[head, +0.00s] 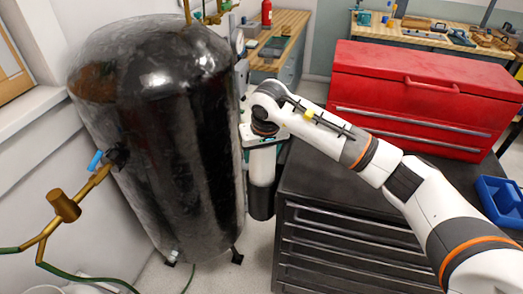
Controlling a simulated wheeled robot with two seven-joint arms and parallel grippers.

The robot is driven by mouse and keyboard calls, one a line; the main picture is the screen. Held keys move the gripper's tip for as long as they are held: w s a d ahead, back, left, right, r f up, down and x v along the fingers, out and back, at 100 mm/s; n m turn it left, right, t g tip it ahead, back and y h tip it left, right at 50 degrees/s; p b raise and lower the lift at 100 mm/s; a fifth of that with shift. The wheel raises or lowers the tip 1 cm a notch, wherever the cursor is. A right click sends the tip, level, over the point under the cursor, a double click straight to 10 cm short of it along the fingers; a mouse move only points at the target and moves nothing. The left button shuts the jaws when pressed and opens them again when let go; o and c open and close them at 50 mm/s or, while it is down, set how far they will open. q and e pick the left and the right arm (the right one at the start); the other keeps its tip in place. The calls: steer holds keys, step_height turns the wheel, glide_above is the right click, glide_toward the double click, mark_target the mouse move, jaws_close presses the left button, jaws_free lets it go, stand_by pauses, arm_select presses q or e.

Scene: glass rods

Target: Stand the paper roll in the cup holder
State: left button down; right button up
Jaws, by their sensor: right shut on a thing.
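The white paper roll (262,167) hangs upright below my right gripper (262,141), between the black tank and the dark tool cabinet. My right gripper is shut on the roll's upper end, which the hand partly hides. A dark cylindrical cup holder (261,204) is directly below the roll, beside the cabinet. The roll's lower end meets the holder's top in the picture. I cannot tell how deep it sits inside, or whether it touches the bottom. My left gripper is out of view.
The large black tank (165,130) stands close on the left. The dark tool cabinet (335,240) is close on the right, with a red toolbox (420,95) and a blue tray (500,200) on top. Workbenches (285,30) stand behind.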

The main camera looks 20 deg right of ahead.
steer(key=shift+f, duration=0.1)
steer(key=o, duration=1.5)
steer(key=shift+c, duration=0.2)
steer(key=b+v, duration=0.2)
steer(key=v, duration=1)
steer(key=shift+b, duration=0.3)
